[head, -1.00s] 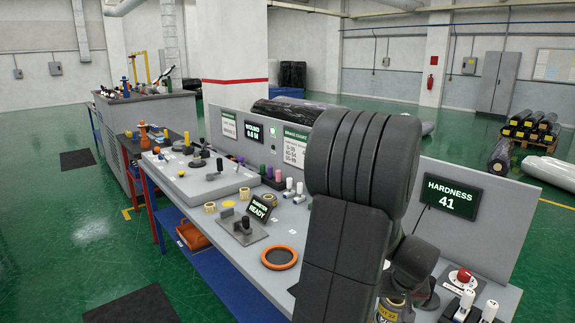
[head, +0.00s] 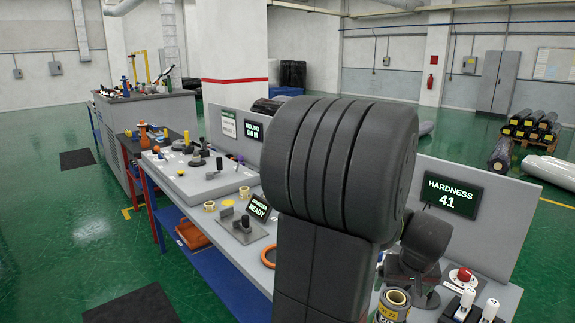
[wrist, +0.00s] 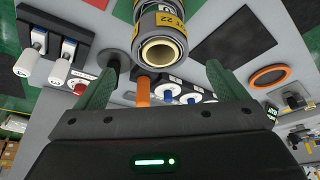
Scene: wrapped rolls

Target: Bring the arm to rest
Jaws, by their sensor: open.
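My arm's large dark grey link fills the middle of the head view and hides much of the bench behind it. In the wrist view my gripper (wrist: 162,68) has its two green fingers spread apart, with nothing held between them. A grey roll with a cream core and a yellow label (wrist: 162,48) shows just beyond the fingers, apart from them. The same roll (head: 393,304) stands upright at the bench's front in the head view, below my arm.
The bench (head: 222,189) carries a READY display (head: 259,208), an orange ring (head: 268,257), small tape rolls and knobs. A HARDNESS 41 display (head: 451,194) is on the back panel. White-topped levers (head: 478,305) and a red knob (head: 463,275) stand at right. Green floor is open at left.

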